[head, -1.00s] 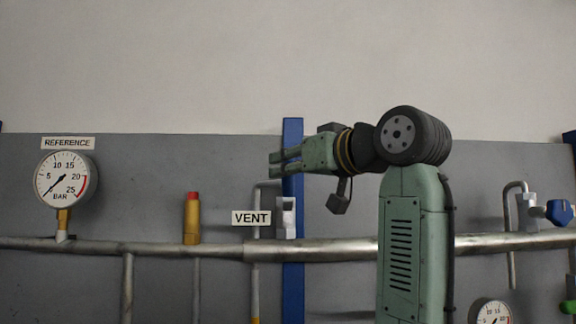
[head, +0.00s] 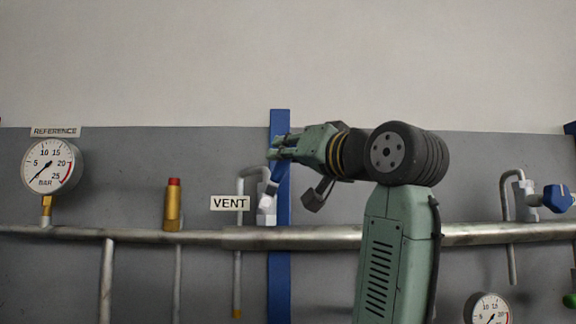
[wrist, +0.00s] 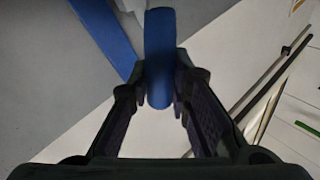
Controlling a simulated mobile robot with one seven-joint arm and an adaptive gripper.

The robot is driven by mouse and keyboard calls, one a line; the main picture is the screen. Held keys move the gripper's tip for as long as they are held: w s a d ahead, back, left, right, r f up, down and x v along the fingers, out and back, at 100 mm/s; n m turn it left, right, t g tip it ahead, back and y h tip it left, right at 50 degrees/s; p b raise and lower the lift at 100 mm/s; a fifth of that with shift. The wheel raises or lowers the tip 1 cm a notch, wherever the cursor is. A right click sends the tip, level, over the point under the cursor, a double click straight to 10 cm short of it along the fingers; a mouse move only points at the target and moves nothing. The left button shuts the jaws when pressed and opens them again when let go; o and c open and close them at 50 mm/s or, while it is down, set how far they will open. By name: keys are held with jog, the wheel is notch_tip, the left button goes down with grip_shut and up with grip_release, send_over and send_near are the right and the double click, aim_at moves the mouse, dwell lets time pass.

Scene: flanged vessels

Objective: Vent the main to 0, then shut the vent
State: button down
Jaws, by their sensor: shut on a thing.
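The vent valve (head: 266,206) is a pale grey body on the main pipe (head: 215,238), beside the VENT label (head: 229,203). My gripper (head: 277,149) is at the lever's upper end. In the wrist view the blue lever (wrist: 159,35) runs between the fingers of my gripper (wrist: 160,88), which is shut on it. The REFERENCE gauge (head: 52,165) has its needle low on the left, near the bottom of the scale. Another gauge (head: 489,311) is cut off at the bottom edge.
A blue post (head: 280,285) stands behind the valve. A brass fitting with a red cap (head: 173,205) is left of the VENT label. Another blue-handled valve (head: 557,198) is at the far right. The wall above is clear.

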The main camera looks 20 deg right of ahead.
jog(key=d+f+m+t+h+b, duration=0.2)
jog(key=f+m+h+b, duration=0.2)
jog(key=m, duration=0.6)
jog(key=s+d+f+m+t+h+b, duration=0.1)
jog(key=d+f+m+t+h+b, duration=0.1)
jog(key=m+h, duration=0.6)
jog(key=shift+s+d+f+m+b, duration=0.25)
jog(key=shift+d+f+m+b, duration=0.45)
jog(key=shift+f+m+b, duration=0.65)
jog(key=shift+f+h, duration=0.1)
jog(key=shift+h, duration=0.3)
jog(key=c, duration=1.5)
grip_release()
jog(key=shift+o, duration=0.2)
jog(key=shift+s, duration=0.1)
jog(key=v, duration=1.1)
jog(key=shift+s+f, duration=0.2)
jog(key=shift+s, duration=0.15)
